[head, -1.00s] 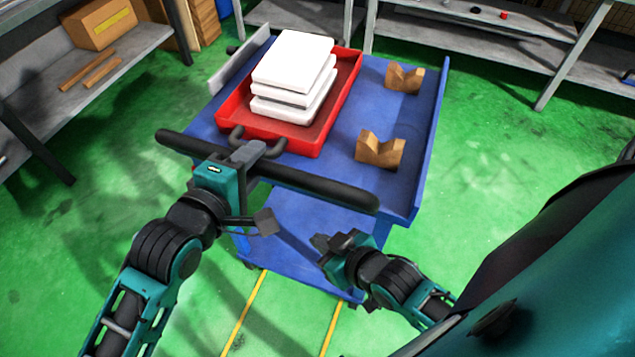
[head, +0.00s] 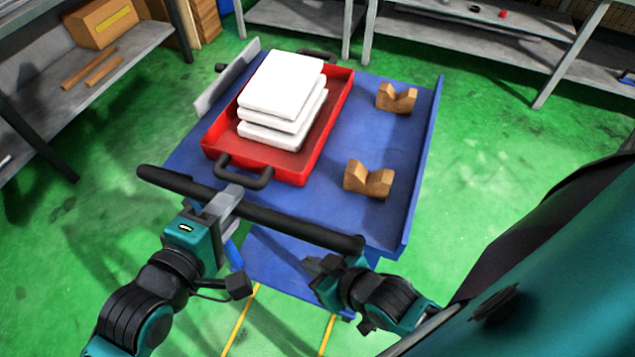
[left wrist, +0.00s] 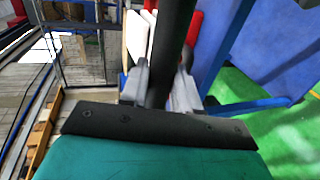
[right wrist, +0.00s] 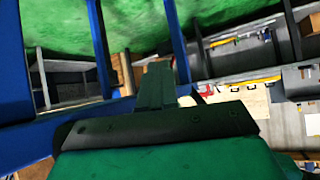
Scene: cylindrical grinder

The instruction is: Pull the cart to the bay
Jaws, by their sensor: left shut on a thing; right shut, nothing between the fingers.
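The blue cart (head: 405,150) stands on the green floor in front of me, its black handle bar (head: 290,232) on the near side. My left gripper (head: 228,200) is shut on the handle bar, left of its middle; the bar also shows between the fingers in the left wrist view (left wrist: 172,50). My right gripper (head: 318,268) is shut and empty, just below the bar's right end and apart from it as far as I can tell; its closed fingers show in the right wrist view (right wrist: 157,85). Yellow lines (head: 240,320) run on the floor under the cart's near side.
A red tray (head: 325,130) with stacked white blocks (head: 285,85) sits on the cart. Two wooden V-blocks (head: 370,180) stand at its right. A grey shelf (head: 130,60) is at the left, another bench (head: 470,35) at the back. Floor right of the cart is clear.

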